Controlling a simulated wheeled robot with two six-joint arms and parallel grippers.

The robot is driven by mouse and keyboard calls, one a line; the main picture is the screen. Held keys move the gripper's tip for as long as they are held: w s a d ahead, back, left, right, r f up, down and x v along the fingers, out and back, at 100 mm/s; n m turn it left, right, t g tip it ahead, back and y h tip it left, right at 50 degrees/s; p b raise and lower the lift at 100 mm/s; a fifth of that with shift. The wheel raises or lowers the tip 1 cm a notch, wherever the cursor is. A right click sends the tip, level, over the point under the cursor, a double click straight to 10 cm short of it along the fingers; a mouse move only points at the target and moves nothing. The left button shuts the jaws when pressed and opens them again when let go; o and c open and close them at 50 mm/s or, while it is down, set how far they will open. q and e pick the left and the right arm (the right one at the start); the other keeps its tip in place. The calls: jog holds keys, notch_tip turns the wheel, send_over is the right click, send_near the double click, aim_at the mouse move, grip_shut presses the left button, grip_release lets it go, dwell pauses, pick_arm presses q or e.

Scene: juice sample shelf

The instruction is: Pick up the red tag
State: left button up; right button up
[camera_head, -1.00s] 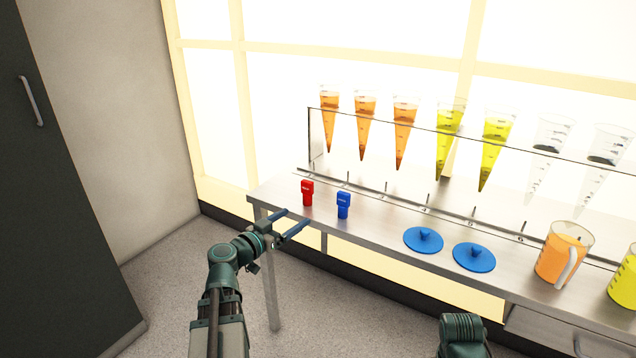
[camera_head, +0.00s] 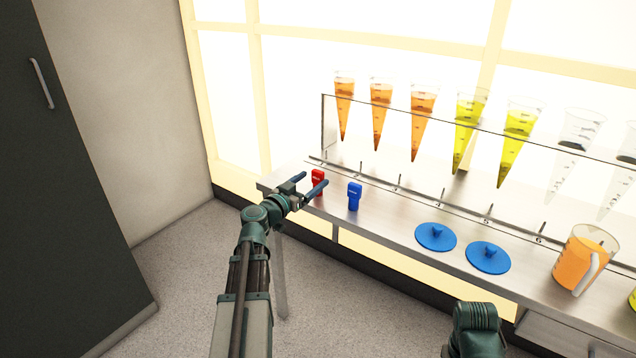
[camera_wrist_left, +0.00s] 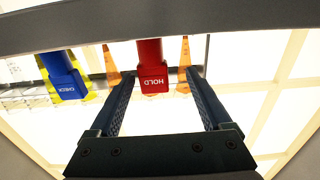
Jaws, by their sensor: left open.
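The red tag (camera_head: 318,179) stands upright on the left end of the metal shelf table. My left gripper (camera_head: 313,183) is open at the red tag, with one finger on each side of it in the head view. In the left wrist view the red tag (camera_wrist_left: 152,68), marked "HOLD", shows between and beyond the two open fingers (camera_wrist_left: 158,88). I cannot tell whether a finger touches it. The blue tag (camera_head: 354,197) stands upright just to its right; in the wrist view it shows at the left (camera_wrist_left: 62,75). My right gripper is not in view.
Two blue lids (camera_head: 436,237) lie on the table (camera_head: 395,228) to the right, near an orange juice jug (camera_head: 582,262). Behind, a rack holds several cones (camera_head: 422,120) of orange and yellow juice and some clear ones. A dark cabinet (camera_head: 70,170) stands at far left.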

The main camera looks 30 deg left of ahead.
pick_arm(q)
jog(key=shift+w+d+r, duration=0.1)
jog(key=shift+w+d, duration=0.1)
jog(key=shift+w, duration=0.75)
jog(key=shift+w+d+r, duration=0.1)
jog(key=shift+w+d, duration=0.15)
jog(key=shift+w, duration=0.7)
jog(key=shift+w+d, duration=0.2)
jog(key=shift+w, duration=0.75)
grip_shut()
